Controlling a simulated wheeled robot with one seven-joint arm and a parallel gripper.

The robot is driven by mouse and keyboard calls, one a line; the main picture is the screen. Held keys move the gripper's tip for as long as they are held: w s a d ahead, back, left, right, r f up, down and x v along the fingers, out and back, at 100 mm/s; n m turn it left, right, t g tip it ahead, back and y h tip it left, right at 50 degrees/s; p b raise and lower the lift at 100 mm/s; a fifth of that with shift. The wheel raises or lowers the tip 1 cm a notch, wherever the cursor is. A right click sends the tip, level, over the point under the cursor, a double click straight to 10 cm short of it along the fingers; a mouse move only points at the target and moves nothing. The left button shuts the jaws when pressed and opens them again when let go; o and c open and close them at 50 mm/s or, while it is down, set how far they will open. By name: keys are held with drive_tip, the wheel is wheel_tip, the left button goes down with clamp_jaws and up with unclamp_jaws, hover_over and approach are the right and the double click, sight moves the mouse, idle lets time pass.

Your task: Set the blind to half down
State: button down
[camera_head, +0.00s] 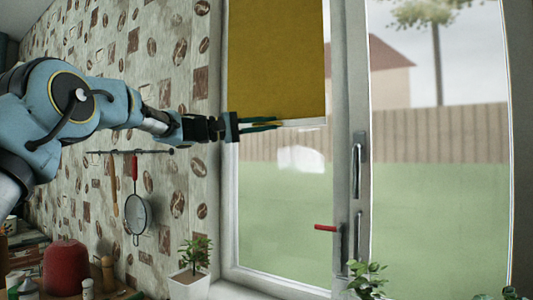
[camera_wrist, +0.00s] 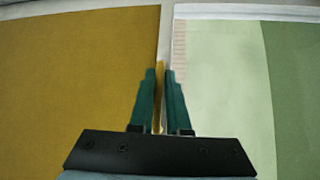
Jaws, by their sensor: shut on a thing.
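The mustard-yellow blind (camera_head: 277,58) hangs over the upper part of the left window pane. Its straight lower edge has a pale strip (camera_head: 303,122). My gripper (camera_head: 280,124) reaches in from the left at this lower edge, its dark green fingers close together. In the wrist view the blind (camera_wrist: 75,70) fills the left side, and my gripper (camera_wrist: 160,72) is shut on a thin yellow piece of the blind's lower edge. The fingers hide most of the held part. The top of the blind is out of view.
A grey handle (camera_head: 360,160) is on the right frame. A potted plant (camera_head: 192,270) stands on the sill below, and a strainer (camera_head: 138,214) hangs on the patterned wall. The pane below the blind is clear.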

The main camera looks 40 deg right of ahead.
wheel_tip(320, 180, up, 11)
drive_tip(key=p, duration=0.4)
drive_tip(key=shift+f, duration=0.2)
drive_tip(key=c, duration=0.9)
unclamp_jaws()
drive_tip(key=shift+f, duration=0.1)
drive_tip(key=shift+b+v, duration=2.3)
drive_tip(key=shift+v, duration=3.1)
